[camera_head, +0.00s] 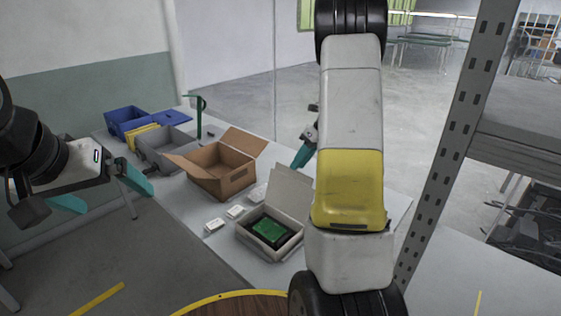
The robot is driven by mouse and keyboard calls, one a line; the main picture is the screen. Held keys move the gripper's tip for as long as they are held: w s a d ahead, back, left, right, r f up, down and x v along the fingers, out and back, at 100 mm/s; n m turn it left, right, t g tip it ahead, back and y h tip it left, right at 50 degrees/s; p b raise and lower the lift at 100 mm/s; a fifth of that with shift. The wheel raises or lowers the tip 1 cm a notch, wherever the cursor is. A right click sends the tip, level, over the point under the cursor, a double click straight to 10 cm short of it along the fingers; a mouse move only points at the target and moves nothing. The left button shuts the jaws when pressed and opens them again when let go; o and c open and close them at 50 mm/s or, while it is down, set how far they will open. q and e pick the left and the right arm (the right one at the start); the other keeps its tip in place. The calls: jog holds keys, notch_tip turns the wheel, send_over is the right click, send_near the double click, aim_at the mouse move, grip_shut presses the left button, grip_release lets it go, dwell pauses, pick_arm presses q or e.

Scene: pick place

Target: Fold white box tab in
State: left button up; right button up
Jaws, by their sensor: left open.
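The white box (243,239) stands open on the grey table, with a green circuit-board-like item (270,231) inside. A tall white flap (290,190) stands up at its back. My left gripper (103,191) is open and empty at the left, off the table's near-left side and well away from the white box. My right gripper (302,156) is behind the white flap and partly hidden by my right arm; its opening cannot be told.
An open brown cardboard box (219,179) stands left of the white box. A grey bin (161,150), blue bin (124,122) and green stand (199,118) are farther back. A metal rack post (460,130) rises at the right.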

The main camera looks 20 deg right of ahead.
aim_at(293, 173)
jog(key=shift+x, duration=1.2)
grip_shut()
dwell(0.6)
